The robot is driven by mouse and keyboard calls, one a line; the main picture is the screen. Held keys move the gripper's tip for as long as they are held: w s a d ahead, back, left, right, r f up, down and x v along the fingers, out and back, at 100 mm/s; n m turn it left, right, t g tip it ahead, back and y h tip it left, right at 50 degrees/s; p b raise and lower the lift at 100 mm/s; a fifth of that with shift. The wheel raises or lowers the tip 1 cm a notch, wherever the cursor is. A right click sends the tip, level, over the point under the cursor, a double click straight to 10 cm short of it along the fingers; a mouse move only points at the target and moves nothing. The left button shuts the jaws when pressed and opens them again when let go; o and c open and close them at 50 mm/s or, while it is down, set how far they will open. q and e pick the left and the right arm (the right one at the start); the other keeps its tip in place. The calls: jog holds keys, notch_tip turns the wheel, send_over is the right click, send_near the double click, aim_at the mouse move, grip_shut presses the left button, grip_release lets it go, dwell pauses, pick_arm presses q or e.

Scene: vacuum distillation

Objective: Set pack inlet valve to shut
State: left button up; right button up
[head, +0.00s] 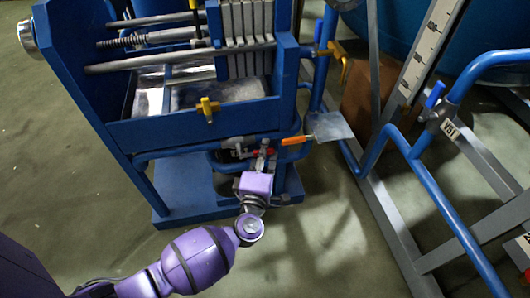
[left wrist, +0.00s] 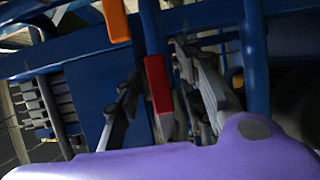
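A red valve lever (left wrist: 158,84) shows in the left wrist view between the two fingers of my left gripper (left wrist: 163,100). There are visible gaps on both sides of it, so the fingers look open and not closed on it. In the head view my left gripper (head: 258,156) is at the pipework low on the front of the blue press frame. A bit of the red lever (head: 266,151) shows there, mostly hidden by the gripper. I cannot read a label on this valve, nor tell its exact setting. My right gripper is out of view.
A yellow valve handle (head: 208,108) sits on the press trough above. Blue pipes and a blue-levered valve (head: 434,97) stand to the right. The floor in front is clear.

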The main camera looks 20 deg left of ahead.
pick_arm(q)
jog(key=shift+w, duration=0.15)
grip_shut()
